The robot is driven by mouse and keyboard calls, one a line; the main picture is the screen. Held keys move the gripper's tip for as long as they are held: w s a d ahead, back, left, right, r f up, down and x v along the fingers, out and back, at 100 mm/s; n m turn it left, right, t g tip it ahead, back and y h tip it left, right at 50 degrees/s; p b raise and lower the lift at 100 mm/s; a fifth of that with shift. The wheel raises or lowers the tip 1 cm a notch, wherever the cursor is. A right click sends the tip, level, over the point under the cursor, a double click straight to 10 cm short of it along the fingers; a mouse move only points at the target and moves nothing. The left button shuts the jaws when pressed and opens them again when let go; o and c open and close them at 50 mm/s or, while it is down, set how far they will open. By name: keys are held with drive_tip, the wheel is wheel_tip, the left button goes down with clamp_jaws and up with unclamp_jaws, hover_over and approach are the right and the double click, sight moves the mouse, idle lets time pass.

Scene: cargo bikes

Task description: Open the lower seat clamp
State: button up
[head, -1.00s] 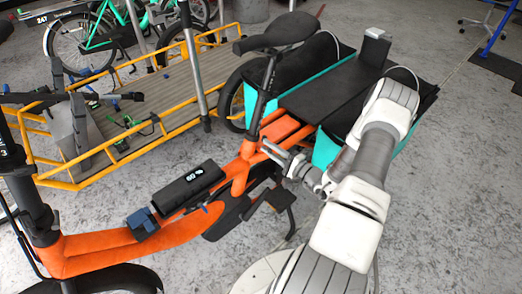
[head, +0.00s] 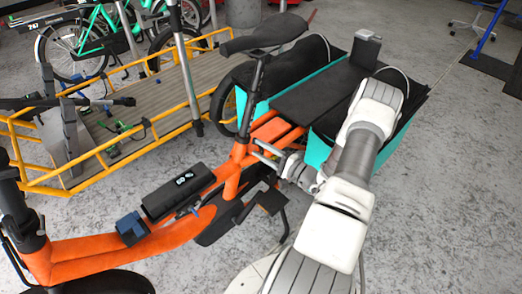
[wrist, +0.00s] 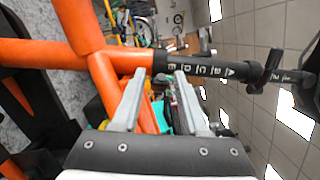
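The orange cargo bike (head: 222,178) stands in front of me, its black seat post (head: 255,85) rising to a black saddle (head: 264,34). In the wrist view the post (wrist: 205,66) runs sideways, marked with letters. The lower seat clamp (wrist: 161,62) appears as a dark collar where the post meets the orange tube; its lever is not clear. An upper clamp (wrist: 268,66) sits farther along the post. My gripper (head: 257,149) is open and empty beside the seat tube. In the wrist view its fingertips (wrist: 160,73) are apart, either side of the collar; contact cannot be told.
A black battery (head: 178,190) lies on the bike's lower frame. A black rear deck and teal-sided bags (head: 320,150) flank my arm at the right. A yellow-railed cargo bike (head: 120,150) stands at the left. Grey floor is clear at the lower right.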

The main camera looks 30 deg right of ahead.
drive_tip(key=shift+o, duration=0.3)
drive_tip(key=p+v, duration=0.2)
drive_tip(key=v, duration=1.5)
drive_tip(key=shift+s+p, duration=0.25)
drive_tip(key=shift+p, duration=0.1)
